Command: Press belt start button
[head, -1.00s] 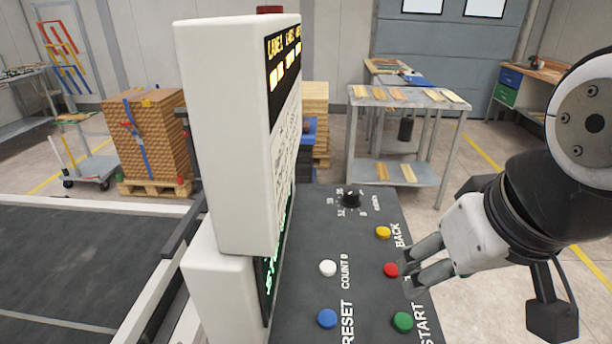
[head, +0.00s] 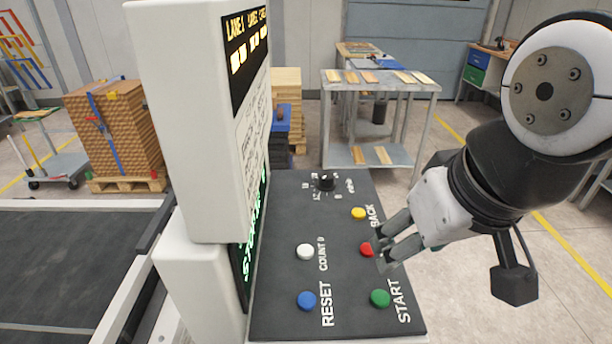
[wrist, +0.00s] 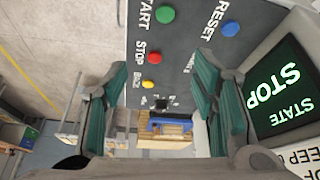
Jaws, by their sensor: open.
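The green start button (head: 380,298), labelled START, is at the near right of the dark control panel (head: 275,215). It also shows in the wrist view (wrist: 165,14), near the top. My gripper (head: 381,254) is open and empty, at the panel's right edge beside the red button (head: 366,250). In the head view its fingertips partly cover the red button's right side and label. The start button lies nearer the viewer than the fingertips. Whether the fingers touch the panel cannot be told. In the wrist view the fingers (wrist: 165,80) are spread apart, with the red button between them.
Yellow (head: 358,213), white (head: 305,251) and blue (head: 307,300) buttons and a black knob (head: 325,181) share the panel. A tall white display housing (head: 190,130) stands at its left. The wrist view's screen (wrist: 278,88) reads STATE STOP. Open floor lies right.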

